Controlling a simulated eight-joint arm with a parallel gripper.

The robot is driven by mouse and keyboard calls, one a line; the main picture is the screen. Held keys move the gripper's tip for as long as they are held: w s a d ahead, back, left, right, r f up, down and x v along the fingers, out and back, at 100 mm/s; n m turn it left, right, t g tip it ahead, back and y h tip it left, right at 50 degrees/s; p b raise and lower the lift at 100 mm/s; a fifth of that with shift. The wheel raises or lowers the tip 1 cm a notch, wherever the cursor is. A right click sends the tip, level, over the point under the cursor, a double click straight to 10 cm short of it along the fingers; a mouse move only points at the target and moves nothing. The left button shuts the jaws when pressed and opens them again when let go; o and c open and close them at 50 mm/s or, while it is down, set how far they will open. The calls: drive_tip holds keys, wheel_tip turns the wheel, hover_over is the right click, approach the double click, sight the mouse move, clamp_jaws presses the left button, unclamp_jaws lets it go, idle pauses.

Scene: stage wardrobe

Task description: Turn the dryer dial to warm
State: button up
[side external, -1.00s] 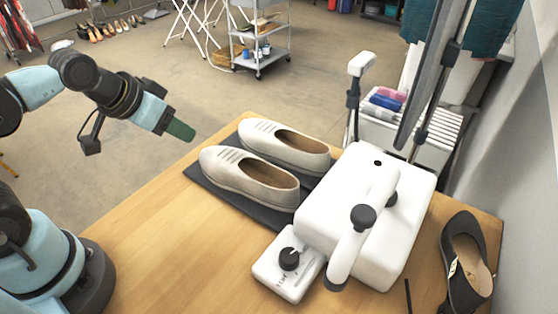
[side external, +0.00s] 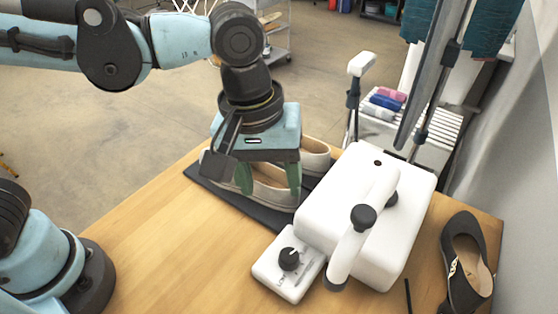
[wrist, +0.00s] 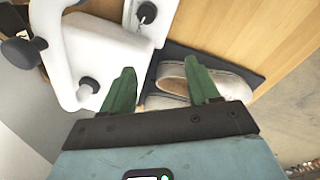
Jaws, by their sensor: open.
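The white dryer (side external: 395,235) stands on the wooden table with a hose arm on its top. Its small control box (side external: 283,278) sits at its front left and carries a black dial (side external: 289,259) with print beside it too small to read. My gripper (side external: 268,184) is open and empty, pointing down above the pale shoes, behind and left of the dial and apart from it. In the wrist view my green fingers (wrist: 162,92) are spread, with the dial (wrist: 147,12) beyond them near the top edge. The dryer also shows there at the left (wrist: 85,55).
Two pale shoes (side external: 262,190) lie on a dark mat (side external: 215,190), partly hidden by my gripper. A dark shoe (side external: 462,265) stands at the table's right edge. A thin black stick (side external: 408,296) is near the front. The table's left front is clear.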

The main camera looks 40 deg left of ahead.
drive_tip(key=n, duration=0.1)
approach(289, 255)
drive_tip(key=shift+g+y, duration=0.3)
drive_tip(key=shift+g, duration=0.1)
drive_tip(key=f, duration=0.6)
drive_tip(key=w+f, duration=0.1)
drive_tip(key=f, duration=0.1)
drive_tip(key=shift+d+f, duration=0.4)
drive_tip(key=c, duration=1)
drive_tip(key=shift+c, duration=0.2)
